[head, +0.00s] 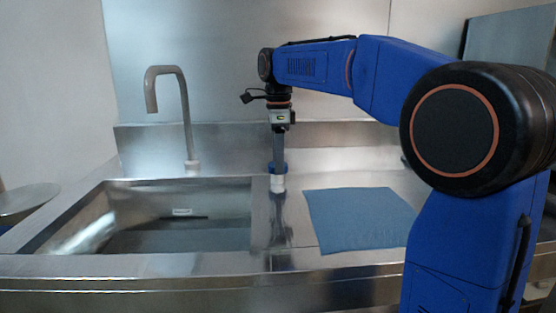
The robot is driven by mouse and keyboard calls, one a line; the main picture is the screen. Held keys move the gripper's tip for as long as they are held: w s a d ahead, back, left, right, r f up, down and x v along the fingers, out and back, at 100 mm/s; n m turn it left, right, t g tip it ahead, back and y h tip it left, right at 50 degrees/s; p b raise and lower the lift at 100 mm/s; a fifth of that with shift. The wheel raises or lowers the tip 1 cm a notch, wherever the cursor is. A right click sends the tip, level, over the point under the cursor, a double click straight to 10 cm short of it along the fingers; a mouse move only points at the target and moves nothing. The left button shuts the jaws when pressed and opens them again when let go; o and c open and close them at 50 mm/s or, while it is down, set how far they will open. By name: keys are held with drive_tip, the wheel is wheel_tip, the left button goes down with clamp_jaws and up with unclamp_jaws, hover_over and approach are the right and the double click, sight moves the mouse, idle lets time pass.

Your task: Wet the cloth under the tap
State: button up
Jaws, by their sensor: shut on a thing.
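The blue cloth (362,218) lies flat on the steel counter, right of the sink. The grey tap (183,115) stands behind the sink, with its curved spout pointing down over the basin. I see no water stream below it. My gripper (278,163) points straight down and is shut on this knob. The fingertips partly hide the knob.
The steel sink basin (200,238) is open at the left, with a small pale label and dark slot inside. A round metal lid-like disc (28,198) is at the far left. A steel backsplash (230,136) runs behind the counter.

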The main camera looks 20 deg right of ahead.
drive_tip(key=shift+n, duration=0.4)
drive_tip(key=n, duration=0.3)
drive_tip(key=shift+n, duration=2.2)
drive_tip(key=o, duration=1.1)
drive_tip(key=shift+c, duration=0.2)
drive_tip(key=shift+r, duration=0.15)
